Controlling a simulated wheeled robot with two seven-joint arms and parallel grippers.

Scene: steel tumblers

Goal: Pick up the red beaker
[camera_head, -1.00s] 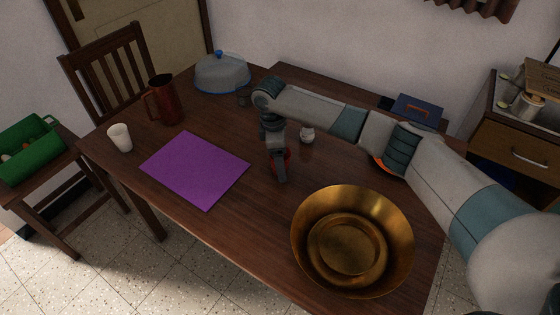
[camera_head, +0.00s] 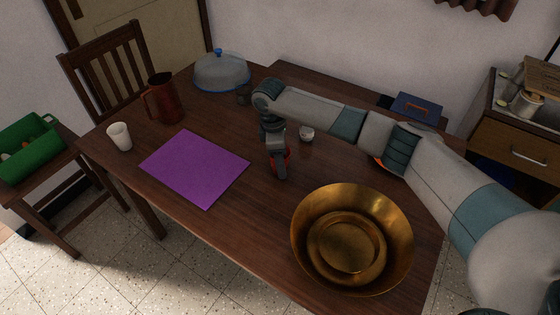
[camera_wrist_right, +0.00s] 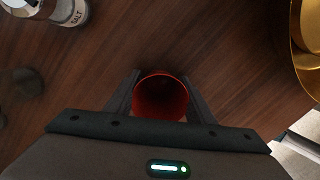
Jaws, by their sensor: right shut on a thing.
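The red beaker (camera_wrist_right: 160,97) sits between the two fingers of my right gripper (camera_wrist_right: 160,108) in the right wrist view, with its open mouth facing the camera. In the head view my right gripper (camera_head: 279,168) points down at the middle of the table and hides most of the beaker (camera_head: 287,157); only red edges show beside the fingers. The right gripper is shut on the beaker. I cannot tell whether the beaker touches the table. My left gripper is not in view.
A brass bowl (camera_head: 398,212) stands to the right, near the table's front edge. A salt shaker (camera_head: 307,134) is close behind the gripper. A purple mat (camera_head: 194,168), white cup (camera_head: 120,137), red-brown pitcher (camera_head: 164,98) and covered dish (camera_head: 221,72) are to the left.

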